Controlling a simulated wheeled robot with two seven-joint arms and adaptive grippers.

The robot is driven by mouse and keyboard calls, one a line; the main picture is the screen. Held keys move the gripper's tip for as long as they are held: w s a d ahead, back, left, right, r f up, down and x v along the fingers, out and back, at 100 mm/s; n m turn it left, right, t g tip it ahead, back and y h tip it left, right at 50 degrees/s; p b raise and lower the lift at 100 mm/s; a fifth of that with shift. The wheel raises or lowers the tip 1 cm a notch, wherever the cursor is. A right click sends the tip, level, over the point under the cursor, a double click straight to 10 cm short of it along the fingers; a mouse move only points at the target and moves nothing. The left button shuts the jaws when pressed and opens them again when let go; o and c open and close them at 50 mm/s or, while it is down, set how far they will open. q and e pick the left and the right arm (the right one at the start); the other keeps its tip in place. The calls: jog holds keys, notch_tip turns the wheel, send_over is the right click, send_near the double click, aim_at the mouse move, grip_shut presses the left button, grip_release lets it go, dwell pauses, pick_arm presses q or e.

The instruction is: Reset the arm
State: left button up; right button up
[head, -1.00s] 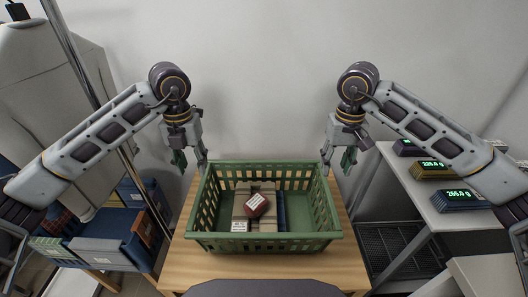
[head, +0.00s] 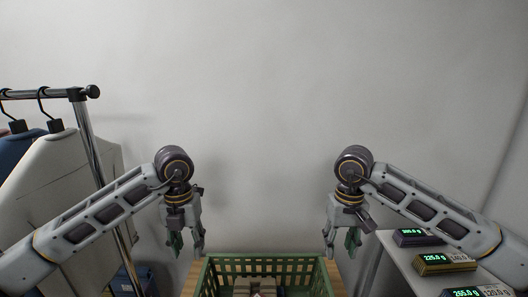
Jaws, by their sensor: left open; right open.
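My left gripper (head: 187,240) hangs pointing down, left of the green basket (head: 222,265) and above its rim level in the picture. My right gripper (head: 339,240) hangs pointing down on the other side, right of the basket. Both grippers are open and hold nothing. Both arms are bent in a near mirror pose. Only the back part of the basket shows at the bottom edge, with pale folded items (head: 258,286) inside. The rest of the basket is cut off.
A metal clothes rack (head: 88,150) with hanging garments (head: 40,180) stands at the left. At the right, a light table (head: 400,265) carries several scales with green displays (head: 418,237). A wooden table (head: 335,276) holds the basket. The wall behind is bare.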

jog(key=shift+r+p, duration=0.8)
jog(key=shift+r, duration=0.25)
jog(key=shift+r+p, duration=0.5)
